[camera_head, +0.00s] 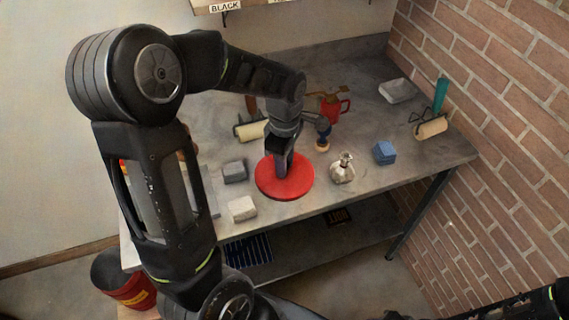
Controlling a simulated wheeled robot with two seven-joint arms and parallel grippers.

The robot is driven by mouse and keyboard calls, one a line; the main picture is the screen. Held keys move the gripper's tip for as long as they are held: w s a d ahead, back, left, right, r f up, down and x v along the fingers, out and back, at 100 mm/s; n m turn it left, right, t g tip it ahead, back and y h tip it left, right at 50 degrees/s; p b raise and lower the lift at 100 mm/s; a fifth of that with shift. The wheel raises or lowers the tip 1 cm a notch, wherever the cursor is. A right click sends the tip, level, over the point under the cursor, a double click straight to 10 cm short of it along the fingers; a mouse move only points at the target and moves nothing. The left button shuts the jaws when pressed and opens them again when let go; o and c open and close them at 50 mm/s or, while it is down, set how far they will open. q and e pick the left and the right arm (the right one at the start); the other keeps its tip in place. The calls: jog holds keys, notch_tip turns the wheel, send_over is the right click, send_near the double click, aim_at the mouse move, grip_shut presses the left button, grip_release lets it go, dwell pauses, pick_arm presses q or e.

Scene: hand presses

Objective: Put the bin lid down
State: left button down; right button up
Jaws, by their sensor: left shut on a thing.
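The bin lid is a round red disc (300,187) at the middle of the grey table. My left gripper (281,171) points down over the lid's centre and is shut on it. The fingers hide the part of the lid they grip. The lid looks level; I cannot tell whether it touches the tabletop or hangs just above it. Part of my right arm shows at the bottom right, but its gripper is out of view.
A dark red bin (126,282) is on the floor at left.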

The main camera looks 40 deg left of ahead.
pick_arm(q)
jog(key=shift+f, duration=0.55)
jog(key=shift+f, duration=0.1)
jog(key=c, duration=1.1)
grip_release()
jog(key=shift+c, duration=0.2)
notch_tip(320, 180, up, 12)
jog(key=b, duration=0.1)
